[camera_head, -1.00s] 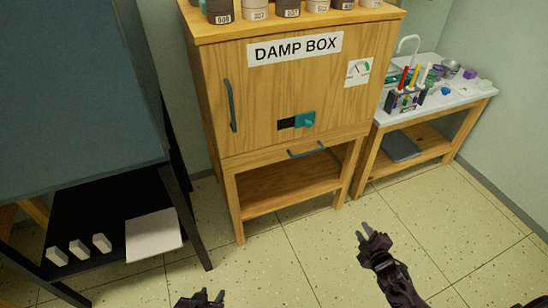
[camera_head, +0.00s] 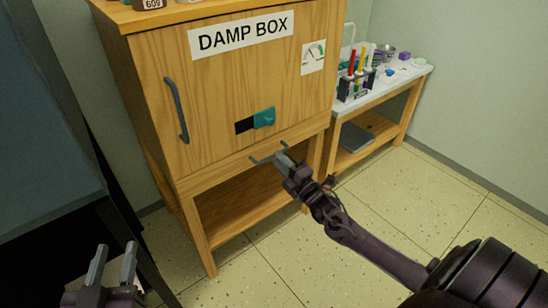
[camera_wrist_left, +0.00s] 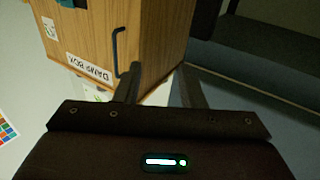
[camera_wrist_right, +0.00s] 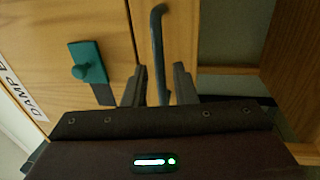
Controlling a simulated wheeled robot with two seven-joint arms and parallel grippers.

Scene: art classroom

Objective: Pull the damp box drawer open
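The damp box (camera_head: 215,85) is a wooden cabinet with a "DAMP BOX" label. Its drawer front (camera_head: 230,165) is below the door, flush with the frame, and carries a grey bar handle (camera_head: 262,158). My right gripper (camera_head: 281,160) is at the right part of this handle. In the right wrist view the drawer handle (camera_wrist_right: 158,50) runs between the two open fingers (camera_wrist_right: 158,85); I cannot see firm contact on both sides. My left gripper (camera_head: 112,265) is open and empty at the lower left, apart from the box.
The door has a vertical handle (camera_head: 177,110) and a teal latch (camera_head: 264,118). A side table (camera_head: 400,85) with a tool rack (camera_head: 355,85) stands at the right. Floor in front is clear.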

